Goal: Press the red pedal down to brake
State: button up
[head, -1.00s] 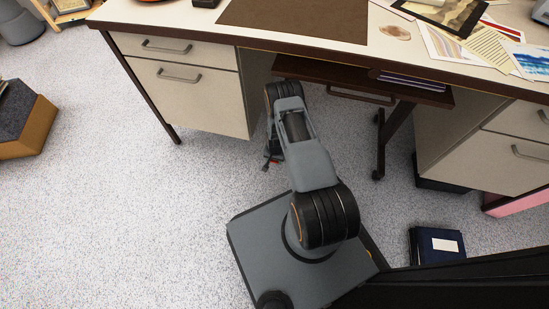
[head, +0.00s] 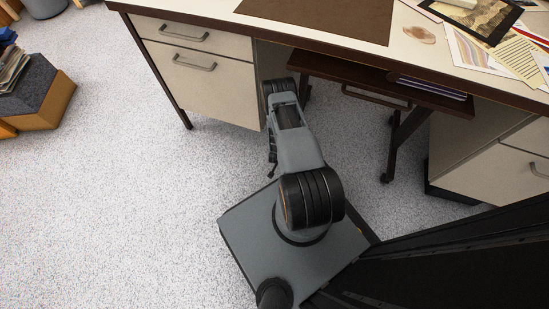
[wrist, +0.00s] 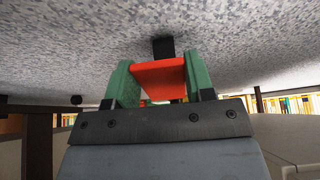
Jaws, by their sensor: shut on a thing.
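The red pedal (wrist: 158,73) is in the wrist view, where the floor shows at the top. It is a flat red plate between the two green fingers of my gripper (wrist: 158,84), with a dark block (wrist: 163,47) behind it. The fingers are shut on the pedal, one on each side. How far the pedal is pressed cannot be told. In the head view my arm reaches down beside the desk (head: 205,75), and the pedal and fingertips are hidden.
The desk's left drawers stand close to my arm. A pull-out shelf (head: 380,92) hangs under the desktop, to the right of my arm. Speckled floor (head: 120,200) is clear on the left. A box with a grey top (head: 45,85) stands at the far left.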

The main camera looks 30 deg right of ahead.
jog(key=shift+w+d+r, duration=0.15)
jog(key=shift+w+d, duration=0.05)
jog(key=shift+w, duration=0.2)
jog(key=o, duration=1.3)
jog(key=shift+s+a, duration=0.1)
jog(key=shift+s, duration=0.15)
jog(key=p+v, duration=0.6)
jog(key=v, duration=0.7)
jog(key=shift+s+a+r, duration=0.2)
jog(key=shift+s, duration=0.05)
